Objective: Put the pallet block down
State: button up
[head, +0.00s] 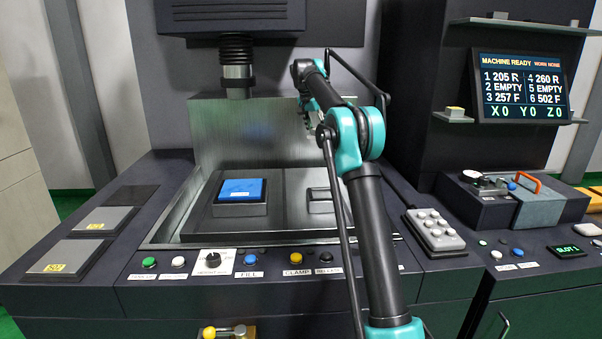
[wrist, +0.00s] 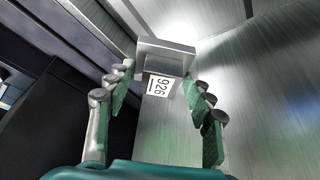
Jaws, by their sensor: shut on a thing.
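My gripper (wrist: 156,82) is shut on a grey metal block with a white label reading 926, which I take as the pallet block (wrist: 165,52). The block sits between the fingertips in the wrist view, with bare metal behind it. In the head view my gripper (head: 312,128) is small and partly hidden by my arm, above the machine tank and in front of its metal back wall. I cannot make out the block there. Whether it touches any surface cannot be told.
The tank floor (head: 275,232) bears a blue-topped block (head: 240,190) at left and a grey piece (head: 320,194) partly behind my arm. The tool head (head: 237,75) hangs above. Flat plates (head: 98,221) with yellow labels lie left. A button box (head: 434,231) stands right.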

notch_tip(320, 180, down, 18)
jog(key=shift+r, duration=0.15)
dwell(0.4)
jog(key=o, duration=1.6)
jog(key=v, duration=1.2)
